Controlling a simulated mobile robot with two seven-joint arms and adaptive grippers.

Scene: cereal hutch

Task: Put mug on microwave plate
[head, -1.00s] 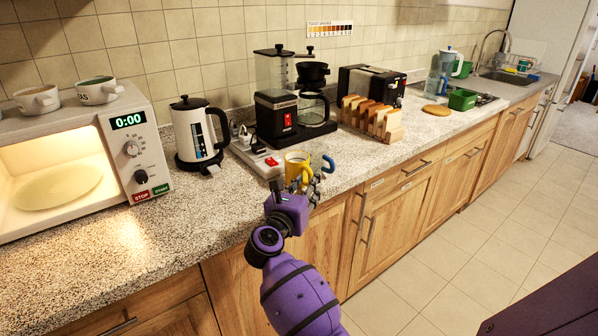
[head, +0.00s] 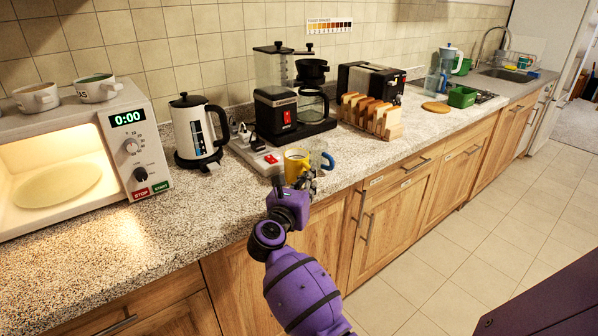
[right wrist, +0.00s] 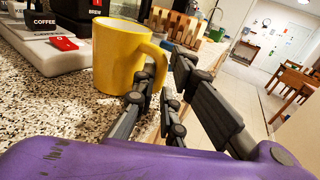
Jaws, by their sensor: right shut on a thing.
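A yellow mug (head: 292,166) stands on the counter in front of the coffee maker, and it also fills the left middle of the right wrist view (right wrist: 118,62). My right gripper (head: 308,184) is at the mug's right side, shut on its handle. In the right wrist view the dark fingers (right wrist: 160,98) lie around the handle. The round microwave plate (head: 57,187) lies bare inside the lit, open microwave (head: 60,225) at the far left. My left gripper is not in view.
Two white mugs (head: 37,98) stand on the microwave. A kettle (head: 195,132), a socket block (head: 262,158), a coffee maker (head: 285,105) and a toast rack (head: 372,118) line the counter. A blue-handled mug (head: 326,163) is just right of the yellow one. The counter before the microwave is clear.

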